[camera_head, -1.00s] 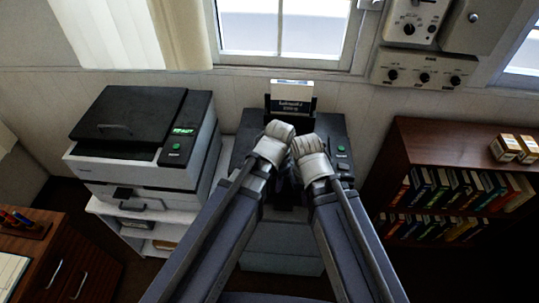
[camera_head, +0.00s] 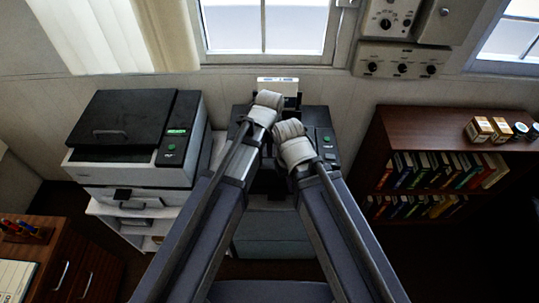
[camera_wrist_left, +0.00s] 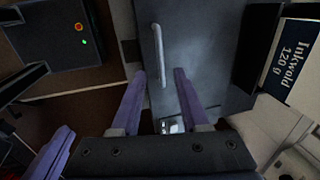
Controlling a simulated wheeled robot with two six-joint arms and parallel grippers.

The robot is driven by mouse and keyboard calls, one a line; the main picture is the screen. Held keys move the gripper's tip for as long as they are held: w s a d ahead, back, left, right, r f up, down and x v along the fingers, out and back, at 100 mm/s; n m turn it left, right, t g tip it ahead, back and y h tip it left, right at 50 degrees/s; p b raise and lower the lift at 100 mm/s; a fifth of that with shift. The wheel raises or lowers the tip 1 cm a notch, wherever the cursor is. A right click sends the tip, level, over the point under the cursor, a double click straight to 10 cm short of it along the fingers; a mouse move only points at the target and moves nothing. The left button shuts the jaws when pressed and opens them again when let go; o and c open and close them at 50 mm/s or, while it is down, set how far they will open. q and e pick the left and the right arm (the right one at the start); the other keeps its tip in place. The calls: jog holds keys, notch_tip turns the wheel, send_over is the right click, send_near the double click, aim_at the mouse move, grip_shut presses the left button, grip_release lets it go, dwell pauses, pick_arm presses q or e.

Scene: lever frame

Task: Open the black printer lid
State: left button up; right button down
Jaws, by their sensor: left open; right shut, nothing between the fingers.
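The printer in front of me (camera_head: 275,238) has a dark lid, mostly covered by my arms in the head view. Its lid (camera_wrist_left: 208,45) fills the middle of the left wrist view and lies flat, with a pale bar handle (camera_wrist_left: 158,52). My left gripper (camera_wrist_left: 160,75) is open, its purple fingers on either side of the handle's line; I cannot tell whether they touch it. In the head view its fingers are hidden behind the wrist. My right gripper (camera_head: 280,165) is shut and empty over the printer, largely hidden by its wrist.
An Inkwold paper pack (camera_wrist_left: 293,60) stands at the printer's back. Another printer (camera_head: 130,135) with a black lid stands left on a white stand (camera_head: 130,222). A bookcase (camera_head: 425,120) stands right; a wooden cabinet (camera_head: 75,265) is at the lower left.

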pick_arm(q)
jog(key=f+b, duration=0.3)
jog(key=w+f+b, duration=0.1)
jog(key=f+b, duration=0.2)
jog(key=shift+w+f, duration=0.2)
jog(key=shift+f, duration=0.1)
jog(key=shift+r, duration=0.1)
jog(key=shift+c, duration=0.4)
grip_shut()
dwell(0.7)
